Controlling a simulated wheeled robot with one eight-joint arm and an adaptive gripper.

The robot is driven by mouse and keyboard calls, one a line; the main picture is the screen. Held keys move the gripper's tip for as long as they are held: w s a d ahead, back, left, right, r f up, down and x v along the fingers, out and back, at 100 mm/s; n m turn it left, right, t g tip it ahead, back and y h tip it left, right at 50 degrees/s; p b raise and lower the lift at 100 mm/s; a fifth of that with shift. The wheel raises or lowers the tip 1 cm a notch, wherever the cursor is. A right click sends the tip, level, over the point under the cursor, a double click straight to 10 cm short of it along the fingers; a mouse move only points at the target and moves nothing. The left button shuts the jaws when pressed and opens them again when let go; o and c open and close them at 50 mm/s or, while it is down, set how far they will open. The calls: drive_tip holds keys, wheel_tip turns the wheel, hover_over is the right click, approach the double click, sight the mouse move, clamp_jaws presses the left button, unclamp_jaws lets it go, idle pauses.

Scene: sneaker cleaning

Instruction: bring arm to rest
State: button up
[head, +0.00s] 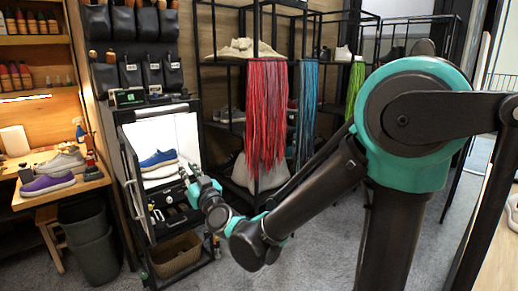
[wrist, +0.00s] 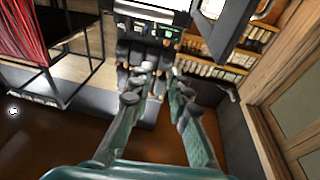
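My arm reaches from the right of the head view toward the lit cleaning cabinet (head: 135,175). My gripper (head: 184,172) is at the front of this cabinet, small in the picture, just right of a blue sneaker (head: 157,158) with a white sole. I cannot tell from this view whether it touches anything there. In the wrist view the two teal and dark fingers of my gripper (wrist: 162,78) point up the picture with a narrow gap between their tips. Nothing shows held between them.
A workbench (head: 90,183) at left carries a purple sneaker (head: 48,184) and a grey sneaker (head: 61,163). A bin (head: 90,243) stands below. Shelves with red strands (head: 267,120) stand behind my arm. A wicker basket (head: 176,254) sits low in the cabinet. Grey floor is open in front.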

drive_tip(key=d+f+m+g+h, duration=0.1)
drive_tip(key=d+f+g+h, duration=0.2)
drive_tip(key=d+f, duration=0.65)
drive_tip(key=d+f+g+h, duration=0.2)
drive_tip(key=d+f+g, duration=0.2)
drive_tip(key=d+f, duration=0.55)
drive_tip(key=s+d+f+m+g+h, duration=0.2)
drive_tip(key=s+d, duration=0.5)
drive_tip(key=d, duration=0.4)
drive_tip(key=s+d+f+m+g+h, duration=0.3)
drive_tip(key=s+d+f, duration=0.4)
drive_tip(key=d, duration=0.4)
drive_tip(key=shift+s+m+h, duration=0.25)
drive_tip(key=shift+m+h, duration=0.15)
drive_tip(key=shift+h, duration=0.5)
